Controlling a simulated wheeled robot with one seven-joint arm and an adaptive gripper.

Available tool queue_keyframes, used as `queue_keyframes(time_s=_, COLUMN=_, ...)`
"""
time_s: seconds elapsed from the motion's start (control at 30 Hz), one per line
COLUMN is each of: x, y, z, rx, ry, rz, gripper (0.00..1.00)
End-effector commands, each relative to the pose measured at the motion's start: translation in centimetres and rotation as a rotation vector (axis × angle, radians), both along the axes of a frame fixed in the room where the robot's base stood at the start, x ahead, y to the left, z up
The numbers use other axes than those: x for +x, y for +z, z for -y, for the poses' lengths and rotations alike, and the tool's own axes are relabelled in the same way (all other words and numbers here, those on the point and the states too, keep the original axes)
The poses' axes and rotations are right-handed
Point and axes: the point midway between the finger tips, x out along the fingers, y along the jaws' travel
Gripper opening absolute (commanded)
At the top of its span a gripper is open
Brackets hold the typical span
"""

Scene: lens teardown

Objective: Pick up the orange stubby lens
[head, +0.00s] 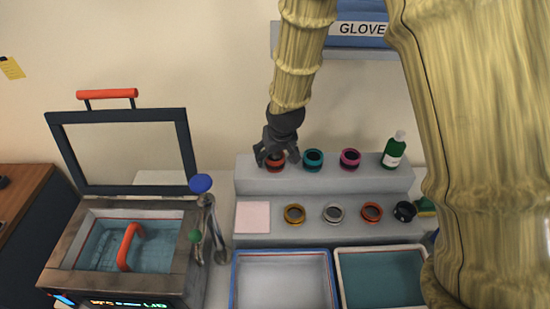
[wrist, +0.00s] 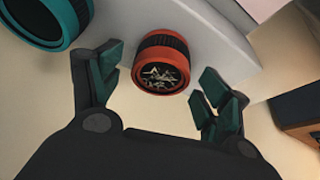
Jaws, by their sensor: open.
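The orange stubby lens (wrist: 161,63) is a short orange ring with a black ribbed band and a dark glass front with pale marks. In the head view the orange lens (head: 275,163) sits at the left end of the upper shelf step, partly hidden by my gripper (head: 276,155). In the wrist view my gripper (wrist: 158,90) is open, with one green-padded finger on each side of the lens. Whether the pads touch the lens cannot be told, but gaps show on both sides.
A teal lens (head: 313,160) and a magenta lens (head: 350,159) stand to the right on the upper step (head: 215,170), then a green bottle (head: 394,150). Several lenses line the lower step. Two trays (head: 283,252) lie in front. An open-lidded basin (head: 130,245) stands left.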

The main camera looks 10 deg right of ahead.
Motion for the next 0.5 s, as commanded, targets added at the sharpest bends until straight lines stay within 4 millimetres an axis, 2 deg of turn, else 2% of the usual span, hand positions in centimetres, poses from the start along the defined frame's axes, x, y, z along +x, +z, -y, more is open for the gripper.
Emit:
queue_keyframes(time_s=0.2, x=0.29, y=-0.92, z=0.00, rx=0.000, ry=0.000, rz=-0.002, gripper=0.77)
queue_keyframes(time_s=0.43, x=0.33, y=-0.99, z=0.01, rx=0.000, ry=0.000, rz=-0.001, gripper=0.77)
queue_keyframes(time_s=0.47, x=0.33, y=-0.99, z=0.01, rx=0.000, ry=0.000, rz=-0.001, gripper=0.75)
queue_keyframes(time_s=0.5, x=0.33, y=-0.99, z=0.01, rx=0.000, ry=0.000, rz=-0.001, gripper=0.68)
